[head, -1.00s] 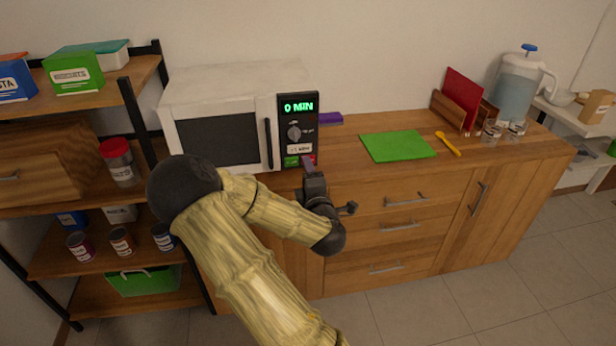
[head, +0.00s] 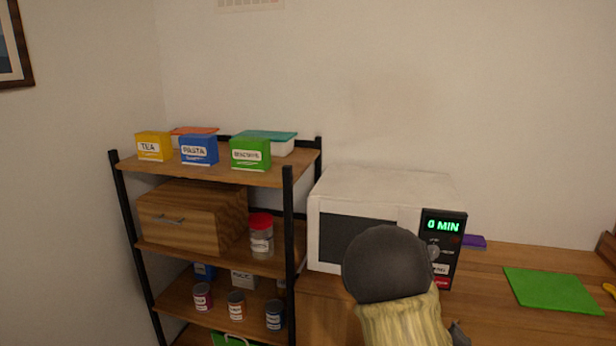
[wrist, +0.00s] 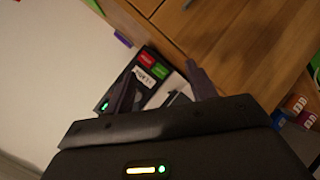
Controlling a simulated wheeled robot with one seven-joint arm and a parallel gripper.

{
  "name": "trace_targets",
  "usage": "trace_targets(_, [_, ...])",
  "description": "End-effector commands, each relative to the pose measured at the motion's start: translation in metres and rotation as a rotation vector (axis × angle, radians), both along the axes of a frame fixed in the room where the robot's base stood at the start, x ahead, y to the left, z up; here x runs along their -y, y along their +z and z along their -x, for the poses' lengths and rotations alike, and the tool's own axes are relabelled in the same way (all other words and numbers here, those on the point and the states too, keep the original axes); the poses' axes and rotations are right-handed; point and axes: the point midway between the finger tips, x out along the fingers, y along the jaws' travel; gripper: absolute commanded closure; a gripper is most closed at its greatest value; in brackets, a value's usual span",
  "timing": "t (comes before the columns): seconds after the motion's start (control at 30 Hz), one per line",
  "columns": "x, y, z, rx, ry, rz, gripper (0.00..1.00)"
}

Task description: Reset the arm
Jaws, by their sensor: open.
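My gripper (wrist: 163,88) is open in the wrist view, its two dark fingers spread apart with nothing held between them. Beyond the fingers is the microwave's black control panel (wrist: 150,68), with red and green buttons. In the head view my arm's dark round elbow and yellow link rise from the bottom and cover part of the white microwave (head: 380,185). Its display reads 0 MIN. Only a small dark piece at the bottom edge, right of my arm, may belong to the gripper; the fingers are hidden there.
A black-framed shelf (head: 288,225) stands left of the microwave, with boxes, a red-lidded jar (head: 261,236) and several cans. The wooden counter (head: 488,285) carries a green board (head: 552,290) and a purple item (head: 473,241).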

Motion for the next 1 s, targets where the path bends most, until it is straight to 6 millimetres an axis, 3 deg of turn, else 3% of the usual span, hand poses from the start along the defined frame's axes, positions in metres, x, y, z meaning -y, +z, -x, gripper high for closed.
trace_targets(0.23, [-0.047, -0.017, 0.035, -0.155, -0.146, -0.391, 0.44])
trace_targets(0.5, [-0.111, -0.006, 0.088, -0.361, -0.258, -0.679, 0.44])
trace_targets(0.8, [-0.153, 0.017, 0.144, -0.535, -0.344, -0.787, 0.44])
trace_targets(0.93, [-0.164, 0.026, 0.166, -0.595, -0.377, -0.799, 0.44])
trace_targets(1.0, [-0.164, 0.041, 0.168, -0.601, -0.384, -0.800, 0.44])
